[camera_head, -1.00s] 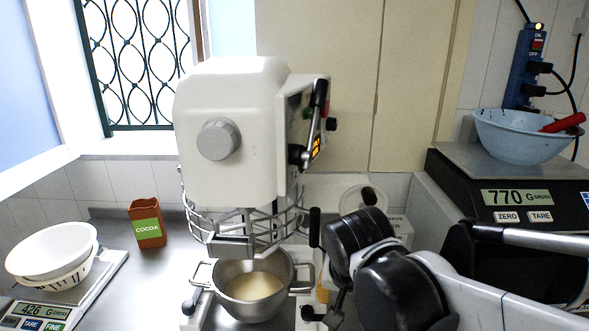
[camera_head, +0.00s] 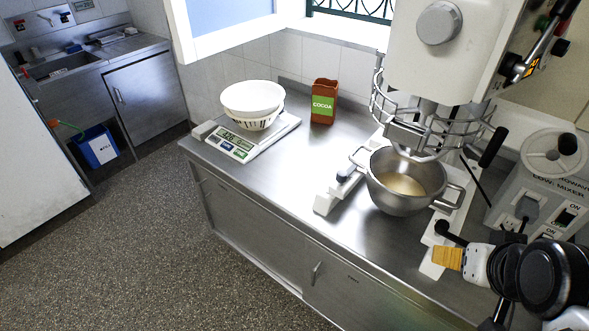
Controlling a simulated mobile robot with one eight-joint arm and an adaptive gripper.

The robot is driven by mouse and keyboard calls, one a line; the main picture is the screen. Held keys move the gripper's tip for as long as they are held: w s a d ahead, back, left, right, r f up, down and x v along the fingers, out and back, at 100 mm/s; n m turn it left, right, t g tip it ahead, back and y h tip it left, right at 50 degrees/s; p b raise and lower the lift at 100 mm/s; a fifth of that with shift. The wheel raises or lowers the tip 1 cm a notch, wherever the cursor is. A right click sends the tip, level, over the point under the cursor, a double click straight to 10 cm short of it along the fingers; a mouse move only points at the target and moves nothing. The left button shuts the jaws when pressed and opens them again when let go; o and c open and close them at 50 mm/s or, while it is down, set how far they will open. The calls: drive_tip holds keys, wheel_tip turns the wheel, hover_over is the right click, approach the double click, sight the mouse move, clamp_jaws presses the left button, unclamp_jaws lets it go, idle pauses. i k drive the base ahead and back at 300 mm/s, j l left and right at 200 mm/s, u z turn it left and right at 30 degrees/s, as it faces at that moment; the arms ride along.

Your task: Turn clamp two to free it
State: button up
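The steel mixing bowl (camera_head: 400,203) sits under the white mixer head (camera_head: 415,65), with pale batter inside. A clamp with a black handle (camera_head: 346,171) is at the bowl's left side. Another black clamp handle (camera_head: 450,234) is at its right side, on the white mixer base. The frames do not show which one is clamp two. My gripper (camera_head: 452,258) is at lower right, just below the right clamp handle, with an orange finger pad showing. I cannot tell whether they touch. The rest of the gripper is hidden or overlapped by my black arm joints.
The wire guard (camera_head: 440,120) hangs around the mixer shaft. A grey switch box (camera_head: 540,185) stands right of the bowl. A scale (camera_head: 262,135) with white bowls and a cocoa box (camera_head: 324,101) are at left on the steel counter (camera_head: 290,185). The floor (camera_head: 190,250) is clear.

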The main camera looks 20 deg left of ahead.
sight(341, 175)
drive_tip(key=u, duration=0.6)
drive_tip(key=i+j+z, duration=0.1)
drive_tip(key=i+j, duration=0.3)
drive_tip(key=j, duration=0.15)
drive_tip(key=i+j+z, duration=0.1)
drive_tip(key=i+j, duration=0.3)
drive_tip(key=j, duration=0.15)
